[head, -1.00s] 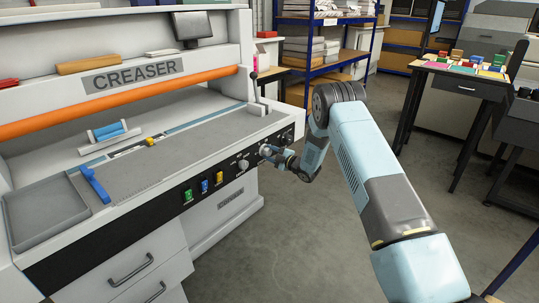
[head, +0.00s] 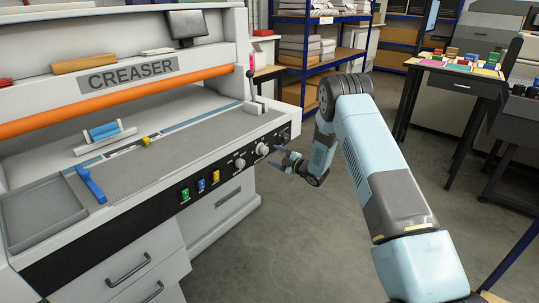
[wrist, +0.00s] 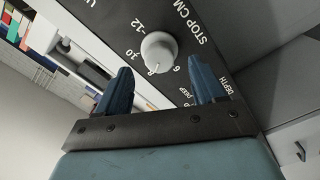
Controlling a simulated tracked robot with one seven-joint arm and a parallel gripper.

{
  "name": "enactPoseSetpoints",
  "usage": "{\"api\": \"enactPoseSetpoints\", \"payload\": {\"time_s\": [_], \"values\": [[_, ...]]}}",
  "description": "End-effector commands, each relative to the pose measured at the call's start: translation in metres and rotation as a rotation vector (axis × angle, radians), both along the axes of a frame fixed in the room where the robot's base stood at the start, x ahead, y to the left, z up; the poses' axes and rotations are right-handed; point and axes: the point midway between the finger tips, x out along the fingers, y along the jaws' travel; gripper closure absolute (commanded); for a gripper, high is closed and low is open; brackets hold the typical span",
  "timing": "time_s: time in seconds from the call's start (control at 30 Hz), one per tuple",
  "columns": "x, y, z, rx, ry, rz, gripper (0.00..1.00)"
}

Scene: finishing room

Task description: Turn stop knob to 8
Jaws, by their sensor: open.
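The stop knob (head: 262,149) is a pale round knob on the black front panel of the creaser. In the wrist view the stop knob (wrist: 159,52) sits beside the printed "STOP CM", with 6, 8, 10 and 12 around it. Its lower edge, where a small mark shows, faces the 8. My gripper (head: 274,156) is open and empty, just in front of the panel and apart from the knob. In the wrist view its two blue fingers stand left and right below the knob, with a gap to it.
Another pale knob (head: 240,162) and green, blue and yellow switches (head: 201,186) lie left along the panel. A dark knob (head: 283,136) is to the right. A lever (head: 252,85) stands on the creaser top. The floor (head: 285,235) before the machine is clear.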

Motion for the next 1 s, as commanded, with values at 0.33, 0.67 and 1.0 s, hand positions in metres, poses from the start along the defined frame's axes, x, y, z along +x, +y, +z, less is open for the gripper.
{"api": "enactPoseSetpoints", "payload": {"time_s": [0.33,0.67,1.0], "values": [[-0.039,-0.051,-0.001,-0.001,0.001,-0.002,0.31],[-0.052,-0.068,-0.001,-0.001,0.001,0.001,0.31],[-0.05,-0.068,0.002,-0.005,0.004,-0.006,0.31]]}}
